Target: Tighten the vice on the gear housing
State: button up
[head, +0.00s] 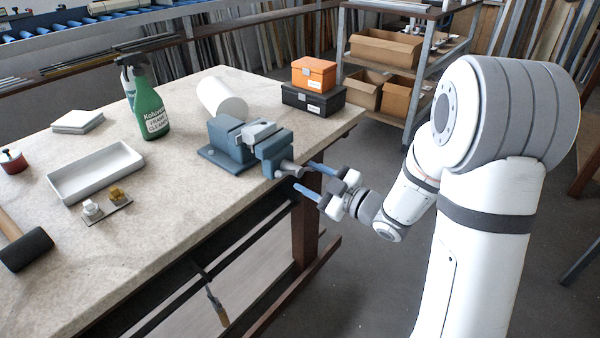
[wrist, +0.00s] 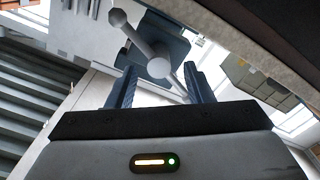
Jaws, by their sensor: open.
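The blue-grey vice (head: 232,150) stands on the workbench near its right edge. A lighter grey block, which looks like the gear housing (head: 262,131), sits between its jaws. The vice's screw end and handle (head: 290,168) point out past the bench edge toward my gripper. My gripper (head: 304,177) is open, with its two blue fingers apart around or just short of the handle. In the wrist view, the handle bar (wrist: 140,38) with a ball end runs to the screw's round end (wrist: 158,67), seen between and beyond my fingertips (wrist: 158,76). Contact cannot be told.
On the workbench (head: 190,215) stand a green spray bottle (head: 150,108), a white cylinder (head: 222,100), orange (head: 314,74) and black (head: 313,98) boxes, a white tray (head: 96,172) and a mallet (head: 25,250). A shelf with cartons (head: 385,48) is behind. The floor beside the bench is clear.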

aim_at(297, 169)
jog(key=shift+x, duration=2.2)
jog(key=shift+c, duration=0.4)
grip_shut()
